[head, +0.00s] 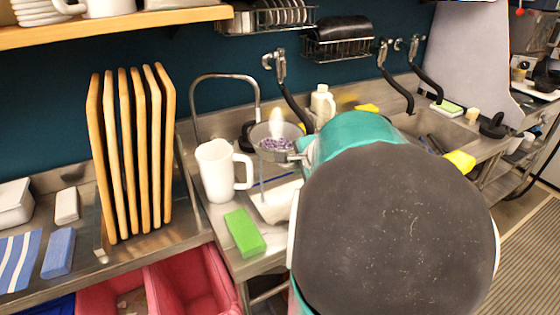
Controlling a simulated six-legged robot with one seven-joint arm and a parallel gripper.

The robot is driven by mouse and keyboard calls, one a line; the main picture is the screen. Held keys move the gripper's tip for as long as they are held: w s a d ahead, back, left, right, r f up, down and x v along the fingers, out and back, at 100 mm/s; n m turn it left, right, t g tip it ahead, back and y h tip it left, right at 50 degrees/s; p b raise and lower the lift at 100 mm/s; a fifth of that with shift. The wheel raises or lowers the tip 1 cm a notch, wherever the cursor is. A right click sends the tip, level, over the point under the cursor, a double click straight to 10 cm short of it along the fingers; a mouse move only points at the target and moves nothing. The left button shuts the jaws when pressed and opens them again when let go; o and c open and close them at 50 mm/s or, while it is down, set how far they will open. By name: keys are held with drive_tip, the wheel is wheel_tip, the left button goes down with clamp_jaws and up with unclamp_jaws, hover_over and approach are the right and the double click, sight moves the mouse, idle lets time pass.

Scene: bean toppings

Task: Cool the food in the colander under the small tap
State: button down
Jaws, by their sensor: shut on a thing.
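The colander (291,131) is a grey round bowl with purple-and-white beans (275,145) in it. It is held up over the sink area, right of the white pitcher. My gripper (298,156) is at the colander's near right side and is shut on it; my large teal and dark arm hides most of the fingers. The thin curved small tap (225,77) arches from the left, its end coming down just behind the colander's left side. A whitish upright shape shows above the beans; I cannot tell whether it is water.
The white pitcher (216,172) stands close left of the colander. A green sponge (244,231) lies in front of it. Upright wooden boards (127,155) stand at left. A black-handled tap (291,97) and a pale bottle (322,104) are behind. My arm hides the right front counter.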

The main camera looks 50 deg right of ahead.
drive_tip(key=shift+w+d+f, duration=0.55)
drive_tip(key=shift+w+d, duration=0.1)
drive_tip(key=shift+w, duration=1.4)
drive_tip(key=shift+w+d+f, duration=0.5)
drive_tip(key=shift+w+d, duration=0.1)
drive_tip(key=shift+w, duration=1.5)
drive_tip(key=shift+w+d+f, duration=0.55)
drive_tip(key=shift+w+d, duration=0.1)
drive_tip(key=shift+w, duration=1.4)
drive_tip(key=shift+d, duration=0.2)
drive_tip(key=shift+s+d, duration=0.15)
drive_tip(key=shift+d, duration=0.1)
drive_tip(key=s+a, duration=0.3)
drive_tip(key=s, duration=0.6)
drive_tip(key=shift+s, duration=0.25)
drive_tip(key=shift+r, duration=0.1)
